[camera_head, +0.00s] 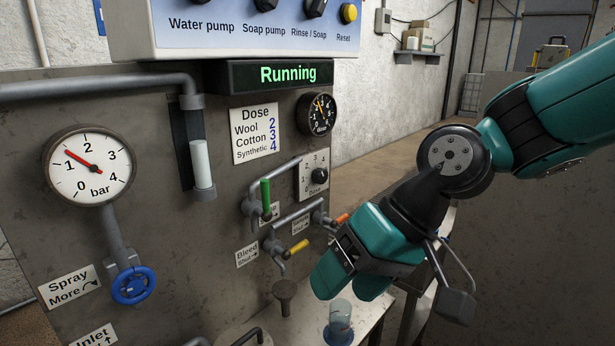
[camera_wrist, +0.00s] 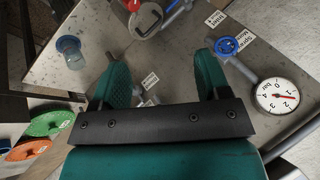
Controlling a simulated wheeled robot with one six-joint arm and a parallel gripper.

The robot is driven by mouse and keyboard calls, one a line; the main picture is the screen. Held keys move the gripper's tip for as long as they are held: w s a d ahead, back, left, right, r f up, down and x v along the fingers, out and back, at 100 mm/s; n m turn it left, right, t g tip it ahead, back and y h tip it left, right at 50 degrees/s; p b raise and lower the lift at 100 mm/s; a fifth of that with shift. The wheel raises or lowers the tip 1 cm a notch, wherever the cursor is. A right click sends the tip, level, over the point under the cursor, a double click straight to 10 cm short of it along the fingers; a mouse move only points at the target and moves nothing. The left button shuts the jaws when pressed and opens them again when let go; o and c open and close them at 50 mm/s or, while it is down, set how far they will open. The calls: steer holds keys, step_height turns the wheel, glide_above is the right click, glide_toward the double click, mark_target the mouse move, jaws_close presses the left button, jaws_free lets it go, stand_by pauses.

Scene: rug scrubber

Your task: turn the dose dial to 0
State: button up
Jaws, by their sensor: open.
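The dose dial (camera_head: 320,176) is a small black knob on a pale plate with numbers on the grey panel, right of centre in the head view. Its pointer is too small to read. The dial does not show clearly in the wrist view. My gripper (camera_head: 348,284) is open with teal fingers, below and a little right of the dial, apart from it and pointing down. In the wrist view my gripper (camera_wrist: 163,78) has a wide gap between its fingers and nothing held.
The green-handled valve (camera_head: 265,191) and yellow-handled valve (camera_head: 299,246) stick out left of and below the dial. An orange-tipped lever (camera_head: 342,218) lies between dial and gripper. A blue cup (camera_head: 339,322) stands below my gripper. The display (camera_head: 287,74) reads "Running".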

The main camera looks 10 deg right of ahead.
steer(key=w+m+t+y, duration=0.35)
steer(key=w+m, duration=0.25)
steer(key=w, duration=0.6)
steer(key=m+t+p, duration=0.2)
steer(key=m+t, duration=0.8)
steer(key=m, duration=0.8)
glide_toward(324, 178)
steer(key=p+x, duration=0.5)
steer(key=x, duration=0.5)
steer(key=shift+w+r, duration=0.1)
steer(key=shift+w, duration=0.05)
steer(key=c, duration=0.9)
